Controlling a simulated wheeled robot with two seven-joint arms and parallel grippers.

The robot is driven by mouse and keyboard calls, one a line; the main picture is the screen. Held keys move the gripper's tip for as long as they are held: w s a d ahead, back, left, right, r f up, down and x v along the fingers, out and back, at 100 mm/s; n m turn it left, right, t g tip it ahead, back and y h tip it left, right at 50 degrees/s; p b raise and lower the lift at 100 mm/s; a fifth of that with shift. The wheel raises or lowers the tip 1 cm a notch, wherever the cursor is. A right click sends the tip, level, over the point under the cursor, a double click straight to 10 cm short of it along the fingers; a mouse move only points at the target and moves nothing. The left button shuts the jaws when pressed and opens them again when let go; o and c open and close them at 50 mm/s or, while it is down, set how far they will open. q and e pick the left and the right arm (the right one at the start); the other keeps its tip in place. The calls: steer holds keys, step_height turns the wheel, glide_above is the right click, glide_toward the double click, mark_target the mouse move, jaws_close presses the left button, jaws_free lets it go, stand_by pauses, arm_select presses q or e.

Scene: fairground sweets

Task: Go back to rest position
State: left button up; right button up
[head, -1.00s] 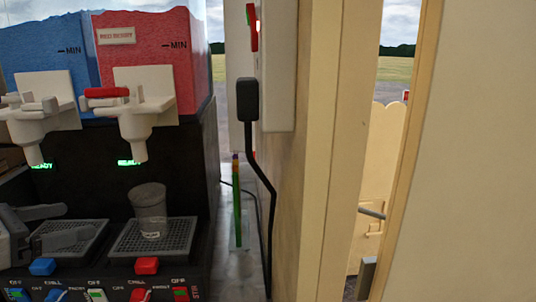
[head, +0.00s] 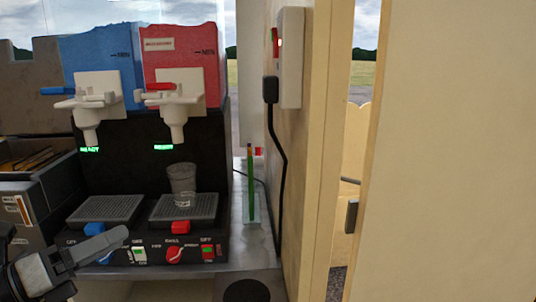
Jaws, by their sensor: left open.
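My left gripper (head: 108,243) is at the lower left of the head view, in front of the slush machine (head: 215,135). It is open, and no object shows in it; part of it is cut off by the picture edge. A clear empty cup (head: 182,178) stands upright on the right drip tray (head: 203,207), below the red tank's nozzle (head: 176,130). The gripper is apart from the cup, to its lower left. My right gripper is not in view.
The left drip tray (head: 90,211) is empty. A green upright strip (head: 250,185) stands right of the machine. A black cable (head: 283,170) hangs from the wall box (head: 291,60). A dark round disc (head: 246,291) is at the counter front. Pale walls fill the right.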

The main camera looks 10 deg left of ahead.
arm_select(q)
steer(key=s+d+f+n+t+y, duration=0.15)
steer(key=f+n+y, duration=0.35)
steer(key=f+n, duration=0.6)
steer(key=d+f+n+t+y, duration=0.1)
steer(key=d+f+n+y, duration=0.4)
steer(key=n, duration=1)
steer(key=s+d+f+n+g+h, duration=0.1)
steer(key=s+d+f+n+g, duration=0.2)
steer(key=f, duration=0.5)
steer(key=s+d+f+n+g+h, duration=0.1)
steer(key=s+d+f+n+g, duration=0.3)
steer(key=f, duration=0.4)
steer(key=shift+s+d, duration=0.7)
steer(key=shift+d, duration=0.55)
